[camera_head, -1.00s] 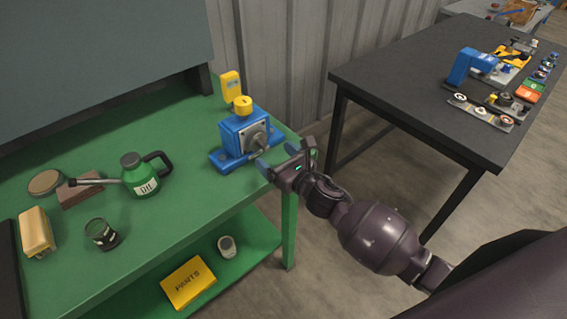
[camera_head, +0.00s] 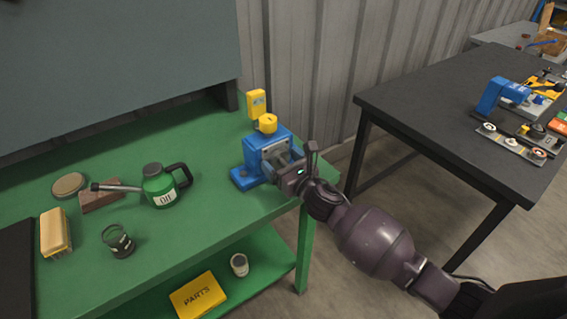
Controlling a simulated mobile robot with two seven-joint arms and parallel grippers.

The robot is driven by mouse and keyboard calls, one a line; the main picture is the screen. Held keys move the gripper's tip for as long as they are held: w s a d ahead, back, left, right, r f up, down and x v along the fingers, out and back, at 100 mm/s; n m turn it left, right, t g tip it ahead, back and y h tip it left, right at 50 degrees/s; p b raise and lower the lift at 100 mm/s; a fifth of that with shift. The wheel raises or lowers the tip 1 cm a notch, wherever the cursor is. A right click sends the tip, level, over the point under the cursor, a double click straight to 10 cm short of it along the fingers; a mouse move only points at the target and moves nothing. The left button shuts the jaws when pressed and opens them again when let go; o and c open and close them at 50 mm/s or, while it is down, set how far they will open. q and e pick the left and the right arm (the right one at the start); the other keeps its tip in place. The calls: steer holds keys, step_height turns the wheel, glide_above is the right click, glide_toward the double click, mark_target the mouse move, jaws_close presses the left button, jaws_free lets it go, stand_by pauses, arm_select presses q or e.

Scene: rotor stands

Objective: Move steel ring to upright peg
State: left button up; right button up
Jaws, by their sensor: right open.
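A blue rotor stand (camera_head: 252,157) with a grey front face and a yellow cap (camera_head: 267,122) on top stands at the right end of the green bench. My right gripper (camera_head: 279,164) is open at the front of this stand, its fingers reaching to the grey face. The fingers and wrist hide most of that face, so I cannot make out the steel ring or whether it lies between the fingers. I cannot clearly pick out the upright peg. My left gripper is not in view.
A yellow box (camera_head: 254,104) stands behind the stand. A black table (camera_head: 430,100) with small parts is at right.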

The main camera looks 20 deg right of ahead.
steer(key=c, duration=0.8)
steer(key=shift+r, duration=0.1)
steer(key=shift+p+v, duration=0.45)
steer(key=shift+v, duration=0.85)
steer(key=shift+p+v, duration=0.35)
steer(key=shift+v, duration=2.6)
